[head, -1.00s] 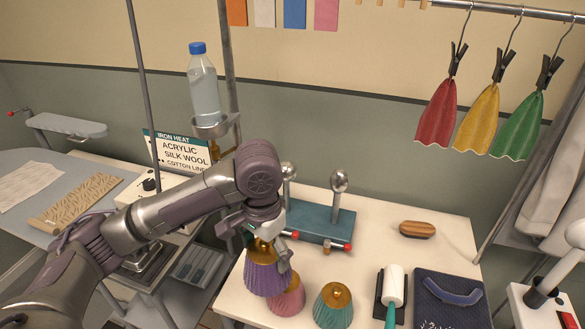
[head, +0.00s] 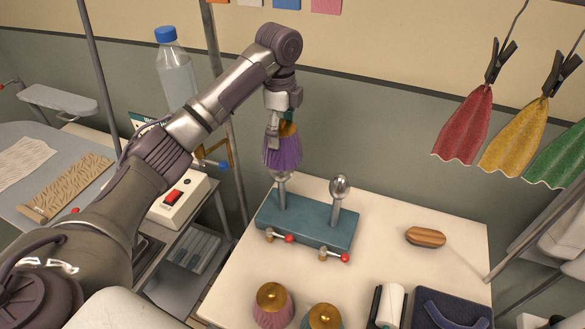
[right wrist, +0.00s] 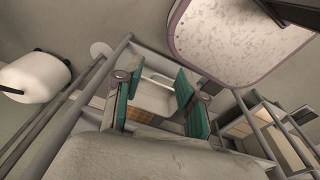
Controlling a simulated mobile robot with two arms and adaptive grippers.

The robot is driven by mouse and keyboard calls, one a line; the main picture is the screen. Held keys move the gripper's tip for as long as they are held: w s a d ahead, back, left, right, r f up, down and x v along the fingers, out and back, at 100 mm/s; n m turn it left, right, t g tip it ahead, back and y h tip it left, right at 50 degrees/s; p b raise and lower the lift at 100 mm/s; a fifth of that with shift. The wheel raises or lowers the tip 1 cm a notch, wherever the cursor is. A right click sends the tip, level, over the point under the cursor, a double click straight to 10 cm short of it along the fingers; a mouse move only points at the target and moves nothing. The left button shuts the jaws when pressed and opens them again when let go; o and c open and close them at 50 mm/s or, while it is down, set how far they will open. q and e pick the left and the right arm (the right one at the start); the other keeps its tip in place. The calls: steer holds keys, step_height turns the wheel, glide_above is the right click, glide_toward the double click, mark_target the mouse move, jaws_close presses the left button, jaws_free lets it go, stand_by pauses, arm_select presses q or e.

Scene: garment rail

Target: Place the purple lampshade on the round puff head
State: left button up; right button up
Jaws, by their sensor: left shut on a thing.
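My left gripper (head: 282,122) is shut on the gold top of the purple lampshade (head: 283,153) and holds it upright above the teal stand (head: 307,222). The shade's lower edge overlaps the left metal puff head (head: 282,178) in the picture. That head's upper part is hidden, and I cannot tell whether they touch. The right puff head (head: 340,187) is bare, rounded and shiny, on its own post. My right gripper (right wrist: 157,95) shows only in the right wrist view, its teal-padded fingers apart with nothing between them.
A pink shade (head: 272,307) and a teal shade (head: 324,318) stand at the table's front. A wooden brush (head: 425,237) lies to the right. Red-knobbed levers (head: 289,239) stick out from the stand's front. A capped bottle (head: 176,70) stands behind my left arm.

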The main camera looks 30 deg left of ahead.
mark_target(279, 150)
arm_select(q)
steer(key=shift+w+a+f, duration=0.1)
steer(key=shift+w+f, duration=0.1)
steer(key=shift+w, duration=0.1)
steer(key=shift+s+f+p, duration=0.25)
steer(key=shift+f+p, duration=0.2)
steer(key=shift+p, duration=0.1)
steer(key=f, duration=0.1)
steer(key=s+f+p, duration=0.1)
steer(key=f, duration=0.2)
steer(key=shift+s+p, duration=0.25)
steer(key=shift+p, duration=0.15)
steer(key=f, duration=0.2)
steer(key=f+p, duration=0.1)
steer(key=f, duration=0.1)
steer(key=shift+w, duration=0.35)
steer(key=shift+r, duration=0.1)
steer(key=shift+s, duration=0.1)
steer(key=o, duration=0.8)
steer(key=shift+c, duration=0.2)
steer(key=shift+o, duration=1.2)
arm_select(e)
steer(key=s+r, duration=0.1)
steer(key=r, duration=0.1)
steer(key=s+r, duration=0.2)
steer(key=shift+a, duration=0.15)
